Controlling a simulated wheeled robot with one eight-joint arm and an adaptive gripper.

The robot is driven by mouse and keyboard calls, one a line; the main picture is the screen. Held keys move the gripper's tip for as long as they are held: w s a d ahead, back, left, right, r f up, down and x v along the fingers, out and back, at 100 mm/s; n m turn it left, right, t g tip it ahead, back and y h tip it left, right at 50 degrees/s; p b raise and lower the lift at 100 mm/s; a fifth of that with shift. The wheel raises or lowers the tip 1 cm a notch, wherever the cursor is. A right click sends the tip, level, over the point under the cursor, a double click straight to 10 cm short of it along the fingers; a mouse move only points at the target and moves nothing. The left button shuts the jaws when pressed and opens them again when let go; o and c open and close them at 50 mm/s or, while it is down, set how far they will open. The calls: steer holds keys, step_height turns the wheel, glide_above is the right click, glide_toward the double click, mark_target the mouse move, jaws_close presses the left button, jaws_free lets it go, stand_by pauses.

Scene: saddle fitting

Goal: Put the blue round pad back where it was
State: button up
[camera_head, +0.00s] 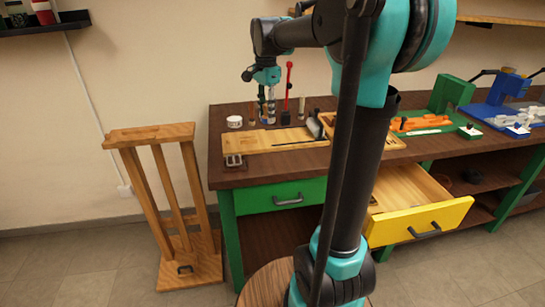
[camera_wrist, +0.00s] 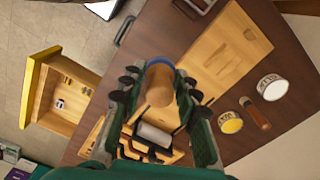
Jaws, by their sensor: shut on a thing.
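My gripper (camera_wrist: 160,97) is shut on a round wooden-bodied piece with a blue rim at its far end, which I take to be the blue round pad (camera_wrist: 158,64). The wrist view shows it between the two dark fingers, above the workbench. In the head view my gripper (camera_head: 267,95) hangs over the back left of the bench, near the pale wooden board (camera_head: 262,141). The held piece is small there, and I cannot tell whether its lower end touches anything. The board also shows in the wrist view (camera_wrist: 215,55).
A white round tin (camera_head: 234,121) stands left of my gripper. The wrist view shows a yellow-topped tin (camera_wrist: 231,123) and an amber bottle (camera_wrist: 256,113). A red-handled tool (camera_head: 288,88) stands upright close right. The yellow-fronted drawer (camera_head: 420,222) is open. A wooden stand (camera_head: 150,134) is left.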

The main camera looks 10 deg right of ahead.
mark_target(267, 162)
step_height(267, 162, down, 17)
steer(key=shift+r, duration=0.15)
stand_by(0.5)
steer(key=o, duration=1.1)
step_height(267, 162, up, 12)
steer(key=s+d+f+n+t, duration=0.2)
steer(key=s+f+n, duration=0.4)
steer(key=s+f, duration=0.3)
steer(key=s+d+f+n+t, duration=0.2)
steer(key=s+f+n, duration=0.5)
steer(key=s+f, duration=0.3)
steer(key=s, duration=0.3)
